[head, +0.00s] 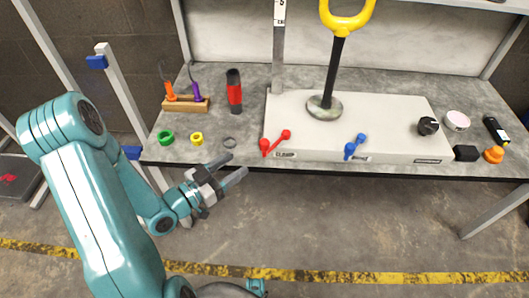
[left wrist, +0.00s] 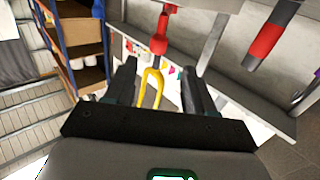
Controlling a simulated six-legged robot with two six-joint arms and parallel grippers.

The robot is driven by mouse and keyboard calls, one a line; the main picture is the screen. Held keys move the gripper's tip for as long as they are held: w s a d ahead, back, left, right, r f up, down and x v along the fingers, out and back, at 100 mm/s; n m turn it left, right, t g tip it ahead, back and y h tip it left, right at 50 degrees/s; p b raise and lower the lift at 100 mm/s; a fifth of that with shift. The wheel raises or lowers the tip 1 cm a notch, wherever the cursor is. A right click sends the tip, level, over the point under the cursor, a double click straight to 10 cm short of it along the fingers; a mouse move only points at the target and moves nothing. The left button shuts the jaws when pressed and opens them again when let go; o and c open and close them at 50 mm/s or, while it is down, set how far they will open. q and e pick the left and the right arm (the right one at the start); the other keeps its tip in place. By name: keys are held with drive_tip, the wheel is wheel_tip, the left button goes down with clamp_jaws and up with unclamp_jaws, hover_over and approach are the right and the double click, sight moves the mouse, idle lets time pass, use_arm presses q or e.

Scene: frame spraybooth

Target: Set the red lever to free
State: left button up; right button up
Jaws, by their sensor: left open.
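The red lever (head: 275,142) sits at the front left edge of a pale raised panel (head: 390,120) on the bench. In the left wrist view the fingers (left wrist: 155,88) are open with nothing held. A red part shows there beyond them, but I cannot tell whether it is the lever. My right gripper is not in view.
A blue lever (head: 355,146), a black knob (head: 428,126) and a tall yellow-ringed handle (head: 346,18) stand on the panel.

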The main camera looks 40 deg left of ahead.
sight(264, 145)
use_arm(q)
drive_tip(key=x, duration=1.1)
drive_tip(key=shift+w+d, duration=0.15)
drive_tip(key=shift+d, duration=0.05)
clamp_jaws()
